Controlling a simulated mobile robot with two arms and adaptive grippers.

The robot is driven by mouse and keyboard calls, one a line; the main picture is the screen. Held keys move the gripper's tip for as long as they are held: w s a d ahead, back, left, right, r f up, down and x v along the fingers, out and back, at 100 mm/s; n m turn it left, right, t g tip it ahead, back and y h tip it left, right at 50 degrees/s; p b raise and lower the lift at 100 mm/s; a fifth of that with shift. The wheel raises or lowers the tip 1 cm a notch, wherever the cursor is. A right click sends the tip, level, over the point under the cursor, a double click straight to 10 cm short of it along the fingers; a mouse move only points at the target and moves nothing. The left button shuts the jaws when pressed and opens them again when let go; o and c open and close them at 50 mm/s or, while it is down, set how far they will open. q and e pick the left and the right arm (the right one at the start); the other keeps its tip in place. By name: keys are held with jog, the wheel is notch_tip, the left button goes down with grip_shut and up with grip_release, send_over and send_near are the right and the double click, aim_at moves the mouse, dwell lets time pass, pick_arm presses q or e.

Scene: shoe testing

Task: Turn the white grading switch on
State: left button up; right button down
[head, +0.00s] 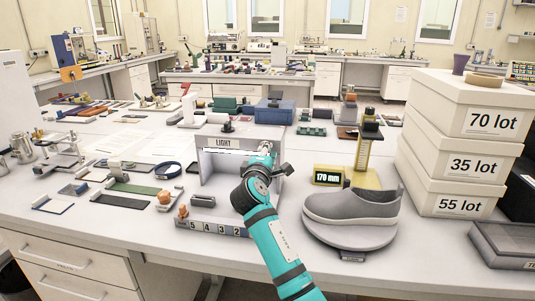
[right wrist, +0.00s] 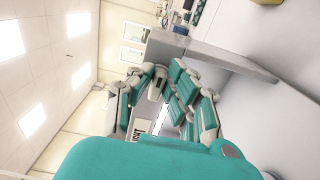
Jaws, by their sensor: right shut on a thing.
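A grey-white open-fronted box with a LIGHT label (head: 222,143) stands on the bench at the middle of the head view. My right gripper (head: 268,150) is at the right part of its top edge, and my teal forearm crosses in front of the box. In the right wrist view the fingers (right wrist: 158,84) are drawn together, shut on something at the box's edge. The white grading switch is hidden by the fingers, and I cannot see whether it is on or off. The label shows beside them there (right wrist: 140,128). My left gripper is not in view.
A grey shoe (head: 352,207) on a stand and a yellow gauge reading 170 mm (head: 328,178) stand right of my arm. Stacked lot boxes (head: 455,145) rise farther right. A number strip (head: 210,226) lies before the box. Small tools and swatches cover the left bench.

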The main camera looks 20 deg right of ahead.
jog(key=c, duration=1.3)
grip_release()
jog(key=v, duration=1.2)
jog(key=shift+f, duration=0.1)
